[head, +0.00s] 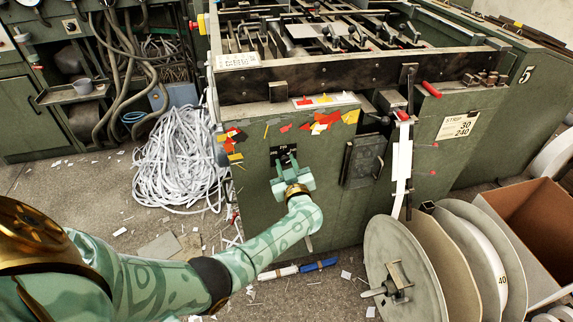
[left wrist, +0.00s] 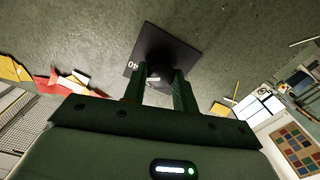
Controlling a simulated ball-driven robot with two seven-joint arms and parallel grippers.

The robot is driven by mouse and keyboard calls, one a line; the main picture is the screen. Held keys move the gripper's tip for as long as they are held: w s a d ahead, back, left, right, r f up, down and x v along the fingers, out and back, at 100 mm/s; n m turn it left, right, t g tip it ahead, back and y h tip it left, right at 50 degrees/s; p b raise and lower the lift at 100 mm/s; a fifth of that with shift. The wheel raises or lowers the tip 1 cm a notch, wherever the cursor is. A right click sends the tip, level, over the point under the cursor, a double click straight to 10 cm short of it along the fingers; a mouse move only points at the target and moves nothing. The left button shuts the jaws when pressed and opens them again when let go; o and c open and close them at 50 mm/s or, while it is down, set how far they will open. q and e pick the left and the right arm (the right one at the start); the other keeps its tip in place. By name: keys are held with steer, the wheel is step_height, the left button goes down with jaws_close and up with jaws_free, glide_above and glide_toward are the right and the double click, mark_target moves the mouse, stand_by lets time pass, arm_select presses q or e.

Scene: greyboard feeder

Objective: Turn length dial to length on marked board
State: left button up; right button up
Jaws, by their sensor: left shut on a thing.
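The length dial shows as a black square plate (head: 284,150) on the green machine front, with a dark round knob (left wrist: 160,74) on it. Its plate (left wrist: 166,46) carries a white "40" in the left wrist view. My left gripper (head: 288,168) reaches the dial from below and is shut on the knob, one finger on each side. The gripper hides most of the dial in the head view, and I cannot read its setting. A white board marked "STRIP 30 240" (head: 461,125) is on the machine front to the right. My right gripper is not in view.
A dark box (head: 363,160) juts out right of the dial. Large reels (head: 398,262) and a cardboard box (head: 535,235) stand at the lower right. A heap of white strip (head: 180,160) lies left.

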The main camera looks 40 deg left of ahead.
arm_select(q)
steer(key=shift+n, duration=0.3)
steer(key=shift+f+n, duration=0.1)
steer(key=shift+n, duration=0.8)
steer(key=n, duration=0.3)
steer(key=shift+n, duration=0.3)
steer(key=n, duration=0.3)
steer(key=shift+f+n+b, duration=0.1)
steer(key=shift+n+b, duration=0.2)
steer(key=n, duration=0.3)
steer(key=shift+n+b, duration=0.3)
steer(key=shift+n, duration=0.1)
steer(key=n+b, duration=0.1)
steer(key=n, duration=0.4)
steer(key=shift+s+f, duration=0.1)
steer(key=shift+f, duration=0.05)
steer(key=n+b, duration=0.1)
steer(key=n, duration=0.4)
steer(key=shift+b, duration=0.3)
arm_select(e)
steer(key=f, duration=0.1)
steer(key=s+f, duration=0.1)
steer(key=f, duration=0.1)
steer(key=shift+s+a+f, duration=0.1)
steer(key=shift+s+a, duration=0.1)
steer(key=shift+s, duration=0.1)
arm_select(q)
steer(key=shift+n, duration=0.3)
